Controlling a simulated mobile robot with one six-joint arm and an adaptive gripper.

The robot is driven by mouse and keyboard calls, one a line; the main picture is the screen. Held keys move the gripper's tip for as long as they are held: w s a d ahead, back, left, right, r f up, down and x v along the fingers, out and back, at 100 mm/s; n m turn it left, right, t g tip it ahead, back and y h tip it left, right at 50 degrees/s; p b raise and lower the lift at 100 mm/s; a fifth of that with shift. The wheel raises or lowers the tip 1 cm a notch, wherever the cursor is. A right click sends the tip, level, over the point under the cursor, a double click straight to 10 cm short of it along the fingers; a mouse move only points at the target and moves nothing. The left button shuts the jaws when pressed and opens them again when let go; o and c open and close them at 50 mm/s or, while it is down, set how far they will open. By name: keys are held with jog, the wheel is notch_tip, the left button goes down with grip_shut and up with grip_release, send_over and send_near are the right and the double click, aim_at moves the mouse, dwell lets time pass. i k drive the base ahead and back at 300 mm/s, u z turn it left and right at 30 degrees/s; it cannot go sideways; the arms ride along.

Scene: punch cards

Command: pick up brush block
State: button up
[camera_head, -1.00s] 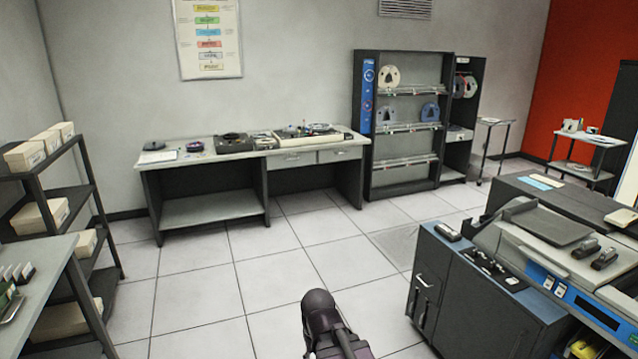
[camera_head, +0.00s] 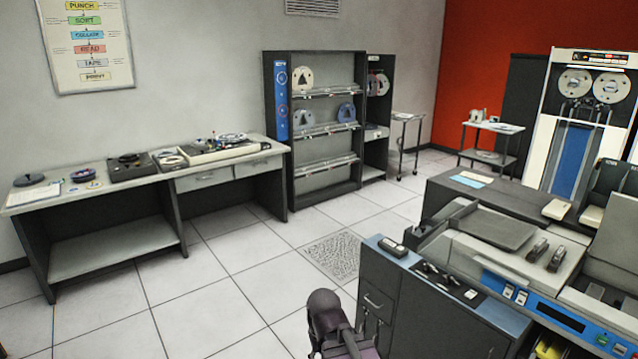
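I cannot tell for sure which thing is the brush block. A small dark block with a pale top (camera_head: 393,247) lies on the near left corner of the blue-edged dark cabinet top. Several small dark parts (camera_head: 447,279) lie to its right, too small to name. Two dark blocks with light tops, the left one (camera_head: 537,251) and the right one (camera_head: 557,258), sit on the grey machine. Part of my own arm shows at the bottom centre, apart from the cabinet top. My gripper's fingertips do not show.
The dark cabinet (camera_head: 432,318) and grey machine (camera_head: 465,254) fill the right. A long desk (camera_head: 110,188) with reels and equipment stands on the left. A tape shelf (camera_head: 322,173), small carts and a tape drive (camera_head: 590,130) stand at the back. The floor (camera_head: 215,290) between desk and cabinet is clear.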

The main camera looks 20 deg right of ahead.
aim_at(553, 266)
jog(key=z, duration=0.45)
jog(key=i, duration=0.55)
jog(key=z, duration=0.8)
jog(key=i, duration=0.8)
jog(key=z, duration=0.45)
